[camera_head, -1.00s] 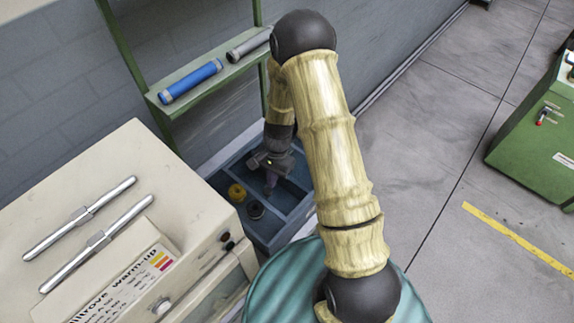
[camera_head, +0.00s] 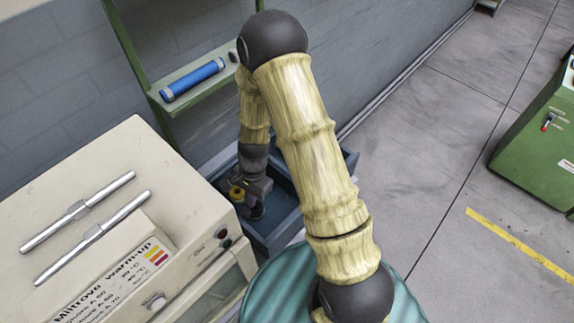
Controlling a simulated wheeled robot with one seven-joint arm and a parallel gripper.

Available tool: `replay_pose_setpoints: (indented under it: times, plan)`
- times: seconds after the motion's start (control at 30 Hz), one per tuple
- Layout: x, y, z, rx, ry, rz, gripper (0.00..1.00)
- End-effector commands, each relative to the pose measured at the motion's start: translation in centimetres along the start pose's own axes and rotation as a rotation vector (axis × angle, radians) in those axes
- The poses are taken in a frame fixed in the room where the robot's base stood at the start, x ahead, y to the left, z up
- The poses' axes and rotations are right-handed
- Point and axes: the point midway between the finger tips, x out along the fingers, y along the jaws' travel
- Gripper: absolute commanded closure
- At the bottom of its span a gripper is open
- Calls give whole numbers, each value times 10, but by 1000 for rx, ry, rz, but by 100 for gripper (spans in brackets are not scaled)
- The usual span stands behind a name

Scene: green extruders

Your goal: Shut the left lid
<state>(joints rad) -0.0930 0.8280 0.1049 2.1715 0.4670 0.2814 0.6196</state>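I cannot make out a left lid for certain. The beige warm-up cabinet (camera_head: 140,165) at the left has a flat top with two long silver bars lying parallel on it, a left bar (camera_head: 78,212) and a right bar (camera_head: 93,236). My gripper (camera_head: 254,200) is low in the blue-grey bin (camera_head: 283,236) behind the cabinet's right corner. It is close to a yellow round piece (camera_head: 237,193) and a dark piece (camera_head: 257,211), both partly covered. Its fingers are too small and dark to tell open from shut, and any contact is unclear.
A green shelf (camera_head: 190,92) by the wall holds a blue cylinder (camera_head: 192,80). A green machine (camera_head: 540,145) stands at the right. The grey floor between has a yellow stripe (camera_head: 520,245) and is clear. My arm hides part of the bin and shelf.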

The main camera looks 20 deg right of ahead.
Motion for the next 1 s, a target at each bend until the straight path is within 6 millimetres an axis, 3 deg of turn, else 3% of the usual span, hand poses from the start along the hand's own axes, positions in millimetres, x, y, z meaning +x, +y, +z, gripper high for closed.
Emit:
replay_pose_setpoints:
  times: [0.27, 0.53, 1.0]
  plan:
    - [-1, 1, 2, -7, -13, 6, 100]
    - [-14, 6, -32, -4, -6, 2, 100]
    - [-87, 4, -33, -9, 1, -3, 100]
